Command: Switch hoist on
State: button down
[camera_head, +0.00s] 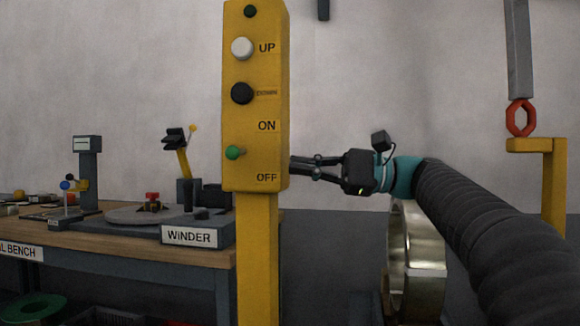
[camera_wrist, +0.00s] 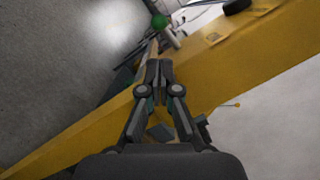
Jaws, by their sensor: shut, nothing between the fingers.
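The yellow hoist control box (camera_head: 256,105) stands on a yellow post (camera_head: 257,255). It carries a white UP button (camera_head: 242,48), a black button (camera_head: 241,93) below it, and a green-tipped switch lever (camera_head: 234,153) between the ON and OFF labels, at a height nearer OFF. My gripper (camera_head: 297,164) is shut and empty, at the box's right edge near the OFF label's height. Its tips may be partly hidden by the box. In the wrist view my gripper (camera_wrist: 160,66) points along the yellow box (camera_wrist: 240,60), with the green knob (camera_wrist: 159,21) beyond its tips.
A bench with a winder (camera_head: 189,236) stands left, behind the post. A metal coil ring (camera_head: 418,262) is below my arm. A red hook link (camera_head: 519,118) hangs at the right over a yellow stand (camera_head: 553,180). The wall behind is bare.

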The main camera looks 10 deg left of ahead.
aim_at(256, 160)
jog(key=a, duration=0.5)
jog(key=s+a+r, duration=0.1)
jog(key=a, duration=0.2)
jog(key=shift+a+b, duration=0.15)
jog(key=shift+b, duration=0.2)
jog(key=shift+r+m+p, duration=0.1)
jog(key=shift+m+p, duration=0.2)
jog(key=shift+p, duration=0.15)
